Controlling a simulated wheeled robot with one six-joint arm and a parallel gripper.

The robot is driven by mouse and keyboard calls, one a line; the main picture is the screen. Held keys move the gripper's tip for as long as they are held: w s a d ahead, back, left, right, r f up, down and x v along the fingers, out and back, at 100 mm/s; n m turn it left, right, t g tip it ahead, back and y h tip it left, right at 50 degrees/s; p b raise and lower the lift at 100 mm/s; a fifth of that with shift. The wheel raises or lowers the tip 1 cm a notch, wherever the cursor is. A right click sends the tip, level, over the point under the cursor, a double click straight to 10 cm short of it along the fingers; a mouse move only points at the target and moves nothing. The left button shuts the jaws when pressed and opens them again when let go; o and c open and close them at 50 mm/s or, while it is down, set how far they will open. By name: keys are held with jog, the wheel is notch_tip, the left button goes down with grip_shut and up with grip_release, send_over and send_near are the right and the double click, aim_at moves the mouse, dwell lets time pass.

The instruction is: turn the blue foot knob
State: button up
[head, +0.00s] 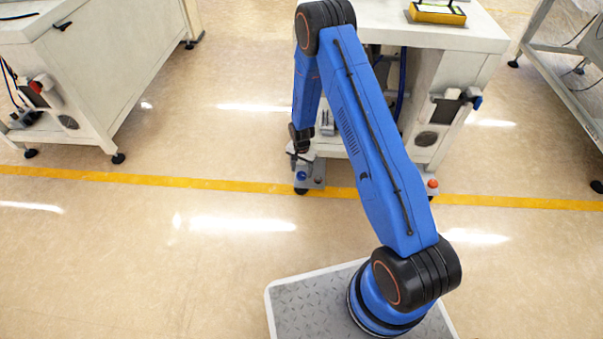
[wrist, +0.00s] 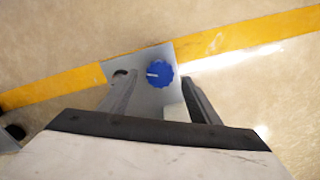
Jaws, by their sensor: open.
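The blue foot knob (wrist: 159,74) shows in the wrist view on a grey bracket (wrist: 148,95), with a pale mark across its face. It also shows in the head view (head: 301,175), low at the front left foot of the white bench. My gripper (wrist: 160,92) is open, with one finger on each side of the knob in the picture. Nothing is between the fingers that I can see touching them. In the head view my gripper (head: 300,157) hangs just above the knob, partly hidden by my arm.
The white bench (head: 440,38) stands behind the knob, with a yellow device (head: 437,13) on top. A red knob (head: 432,184) is at its other front foot. Another bench (head: 90,70) stands at left, a metal frame (head: 560,75) at right. A yellow line (head: 180,182) crosses the clear floor.

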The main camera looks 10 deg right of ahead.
aim_at(302, 175)
notch_tip(302, 175, up, 15)
dwell(0.5)
dwell(0.4)
